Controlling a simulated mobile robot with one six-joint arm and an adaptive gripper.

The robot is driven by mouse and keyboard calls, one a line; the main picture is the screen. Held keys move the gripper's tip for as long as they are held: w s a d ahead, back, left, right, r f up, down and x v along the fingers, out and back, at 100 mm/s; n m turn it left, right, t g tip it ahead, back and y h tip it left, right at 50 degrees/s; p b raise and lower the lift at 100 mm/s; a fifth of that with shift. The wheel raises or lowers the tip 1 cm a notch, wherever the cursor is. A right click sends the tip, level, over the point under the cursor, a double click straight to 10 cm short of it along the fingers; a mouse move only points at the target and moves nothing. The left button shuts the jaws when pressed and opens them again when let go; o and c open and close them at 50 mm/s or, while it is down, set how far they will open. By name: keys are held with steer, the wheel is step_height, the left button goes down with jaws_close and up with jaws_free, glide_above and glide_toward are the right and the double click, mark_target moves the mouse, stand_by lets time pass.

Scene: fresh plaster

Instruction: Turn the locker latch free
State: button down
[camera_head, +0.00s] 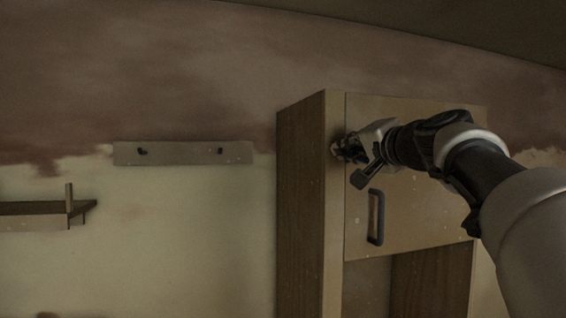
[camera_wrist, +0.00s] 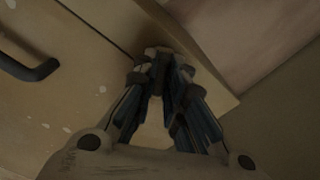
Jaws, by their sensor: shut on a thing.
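The locker (camera_head: 300,200) is a wooden cabinet on the wall, with its pale door (camera_head: 425,225) shut. My gripper (camera_head: 346,150) is at the upper left edge of the door.
An open compartment (camera_head: 368,285) lies below the door. A rail with two dark hooks (camera_head: 183,153) is on the wall to the left. A small shelf (camera_head: 35,222) is at the far left. The wall between rail and locker is clear.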

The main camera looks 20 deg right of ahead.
steer(key=n+b, duration=0.2)
steer(key=n, duration=0.2)
steer(key=n+b, duration=0.2)
steer(key=n, duration=0.2)
steer(key=a+n+b, duration=0.1)
steer(key=n+b, duration=0.1)
steer(key=n, duration=0.2)
steer(key=shift+r, duration=0.3)
steer(key=shift+n+b, duration=0.3)
steer(key=c, duration=1.6)
jaws_free()
steer(key=shift+c, duration=0.2)
steer(key=shift+s, duration=0.1)
steer(key=s, duration=1.2)
steer(key=shift+d, duration=0.15)
